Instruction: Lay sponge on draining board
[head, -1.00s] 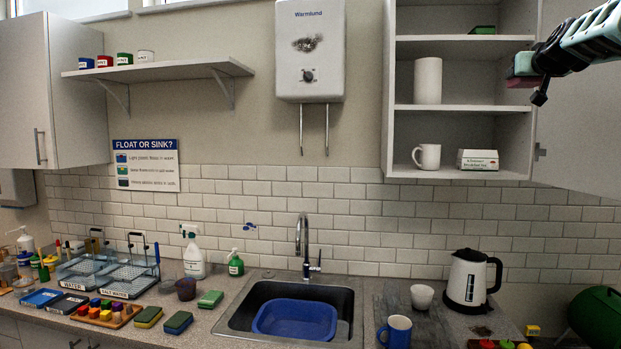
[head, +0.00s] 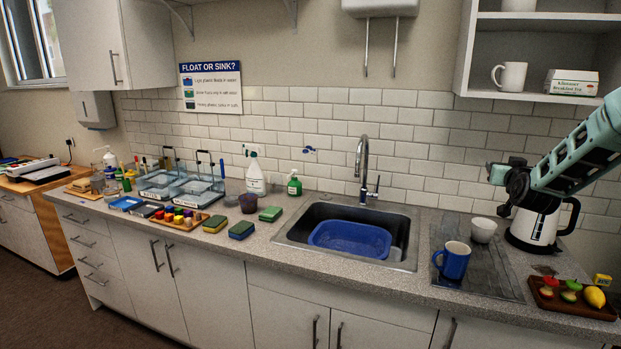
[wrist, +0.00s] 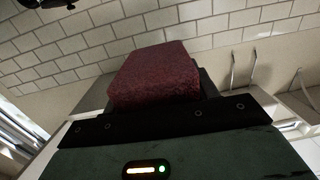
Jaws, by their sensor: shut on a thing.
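My gripper (head: 503,192) is at the right in the head view, in front of the kettle and above the right part of the worktop. In the wrist view it is shut on a dark red, rough-faced block, which looks like the sponge (wrist: 154,78). The head view does not show the sponge clearly. The draining board (head: 492,286) is the grey ribbed area right of the sink, below and left of my gripper. A blue mug (head: 454,262) and a small white cup (head: 482,230) stand on it.
The sink (head: 290,236) holds a blue basin (head: 350,240). The white kettle (head: 533,225) stands behind my gripper. A wooden tray (head: 570,305) with fruit lies at the right. Other sponges (head: 241,230) lie left of the sink. The draining board's front part is bare.

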